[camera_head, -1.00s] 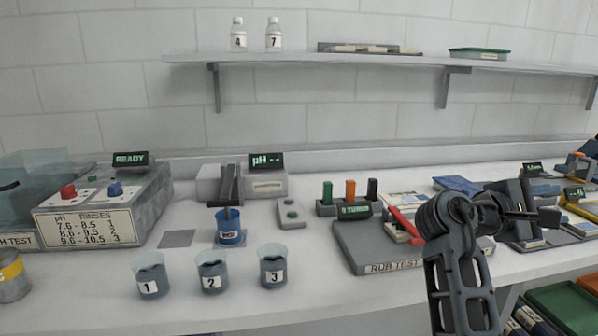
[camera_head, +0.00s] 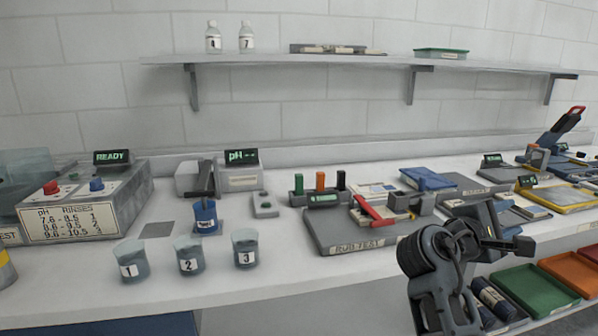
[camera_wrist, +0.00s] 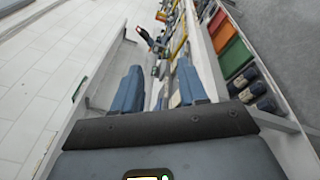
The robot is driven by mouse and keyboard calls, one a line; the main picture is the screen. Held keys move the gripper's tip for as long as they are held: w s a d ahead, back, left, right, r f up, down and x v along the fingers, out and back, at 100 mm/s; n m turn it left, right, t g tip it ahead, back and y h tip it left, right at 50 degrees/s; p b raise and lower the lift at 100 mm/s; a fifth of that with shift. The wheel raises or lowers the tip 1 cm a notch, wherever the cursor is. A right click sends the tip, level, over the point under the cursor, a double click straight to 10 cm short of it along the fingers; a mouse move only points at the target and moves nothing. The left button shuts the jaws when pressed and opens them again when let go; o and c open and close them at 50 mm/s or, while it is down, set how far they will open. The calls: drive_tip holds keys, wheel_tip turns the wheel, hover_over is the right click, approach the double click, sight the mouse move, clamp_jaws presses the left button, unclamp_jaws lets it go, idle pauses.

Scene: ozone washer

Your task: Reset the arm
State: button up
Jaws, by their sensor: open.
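My arm rises at the lower right of the head view, in front of the bench's front edge. My gripper (camera_head: 508,242) points to the right, over the front part of the bench. In the wrist view my gripper (camera_wrist: 160,88) shows two blue-grey fingers standing apart with nothing between them. It is open and empty.
The rub test board (camera_head: 330,237) lies just left of my arm. Three numbered beakers (camera_head: 188,255) stand further left near the front edge. A yellow-framed tray (camera_head: 555,195) lies to the right. Green (camera_head: 535,290) and orange (camera_head: 575,272) bins sit below the bench.

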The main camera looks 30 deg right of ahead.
drive_tip(key=s+a+f+n+t+y, duration=0.2)
drive_tip(key=a+f+n+t+y, duration=0.4)
drive_tip(key=a+f+t, duration=0.9)
drive_tip(key=s+a+f+m+y, duration=0.3)
drive_tip(key=s+a+f+y, duration=0.45)
drive_tip(key=s+a, duration=0.2)
drive_tip(key=s+a+r+m+y, duration=0.2)
drive_tip(key=s+a+r+m, duration=0.2)
drive_tip(key=s, duration=0.3)
drive_tip(key=s+a+r+m+t+y, duration=0.1)
drive_tip(key=s+a+r+m+y, duration=0.1)
drive_tip(key=s+a+r+m, duration=0.2)
drive_tip(key=s+a, duration=0.2)
drive_tip(key=s, duration=0.1)
drive_tip(key=shift+a+r+m+y, duration=0.3)
drive_tip(key=shift+y, duration=0.05)
drive_tip(key=shift+s, duration=0.1)
